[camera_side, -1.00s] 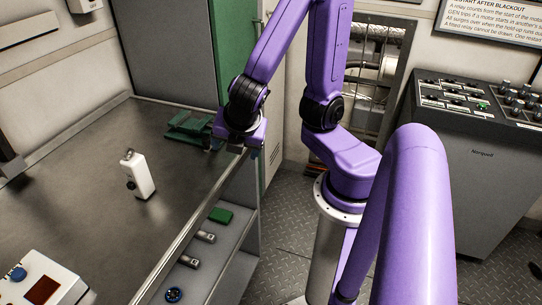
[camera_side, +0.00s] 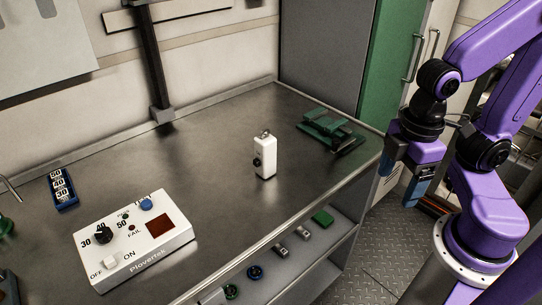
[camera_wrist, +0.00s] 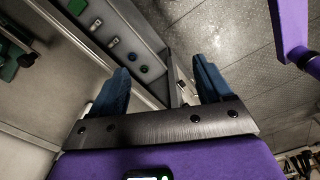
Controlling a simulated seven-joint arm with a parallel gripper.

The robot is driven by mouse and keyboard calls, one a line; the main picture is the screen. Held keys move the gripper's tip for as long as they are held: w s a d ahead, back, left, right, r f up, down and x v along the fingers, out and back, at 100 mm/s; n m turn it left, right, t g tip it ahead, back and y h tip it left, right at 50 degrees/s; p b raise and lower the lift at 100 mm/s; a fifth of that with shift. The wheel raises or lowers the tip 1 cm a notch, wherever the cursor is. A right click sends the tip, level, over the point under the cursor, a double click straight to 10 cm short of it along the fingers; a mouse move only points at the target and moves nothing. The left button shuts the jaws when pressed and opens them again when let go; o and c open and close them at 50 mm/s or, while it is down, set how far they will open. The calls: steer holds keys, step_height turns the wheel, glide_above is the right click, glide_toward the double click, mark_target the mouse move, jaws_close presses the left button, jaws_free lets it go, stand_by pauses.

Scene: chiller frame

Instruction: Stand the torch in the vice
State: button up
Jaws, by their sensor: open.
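A white upright block with a dark round knob on its side (camera_side: 265,157), which may be the torch, stands on the metal bench. The green vice (camera_side: 330,128) sits near the bench's right end, to the right of the white block. In the wrist view, part of the green vice (camera_wrist: 10,68) shows at the left edge. My gripper (camera_side: 401,180) hangs beyond the bench's right edge, to the right of the vice. Its blue fingers are apart, with nothing between them in the wrist view (camera_wrist: 161,66).
A white control box (camera_side: 135,240) with a dial and buttons lies at the bench's front left. A blue numbered block (camera_side: 62,188) lies farther left. A shelf (camera_side: 310,250) under the bench holds several small items. The bench middle is clear around the white block.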

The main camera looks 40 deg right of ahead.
steer(key=w+a+r+n, duration=0.1)
steer(key=w+a+r, duration=0.2)
steer(key=w, duration=0.5)
steer(key=w+a+r+n, duration=0.1)
steer(key=w+a+r, duration=0.1)
steer(key=w+a, duration=0.35)
steer(key=n, duration=0.3)
glide_toward(265, 138)
steer(key=f, duration=1.3)
steer(key=shift+w+f, duration=0.1)
steer(key=shift+w, duration=0.15)
steer(key=shift+c, duration=0.4)
steer(key=c, duration=1.2)
